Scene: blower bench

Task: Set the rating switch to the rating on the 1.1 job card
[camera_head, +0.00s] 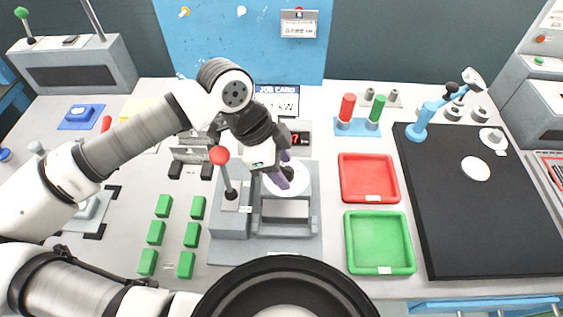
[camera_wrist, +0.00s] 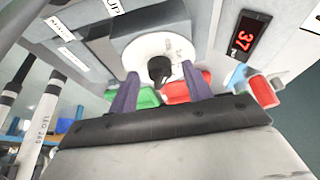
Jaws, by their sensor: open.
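The job card (camera_head: 277,90) stands at the back of the bench in the head view; my arm hides part of it, leaving "1 kW" readable. A black knob (camera_wrist: 159,71) on a round white dial (camera_wrist: 137,50) shows in the wrist view; I take it for the rating switch. The white dial (camera_head: 301,178) is partly hidden by my gripper in the head view. My gripper (camera_head: 281,181) is open above the dial, its purple fingers (camera_wrist: 160,76) appearing on either side of the knob. I cannot tell whether they touch it.
A red digital display (camera_wrist: 239,45) reads 37 beside the dial. A lever with a red ball (camera_head: 219,155) stands close left of my gripper. Red (camera_head: 345,190) and green (camera_head: 350,250) trays lie to the right, with green blocks (camera_head: 155,232) at the left.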

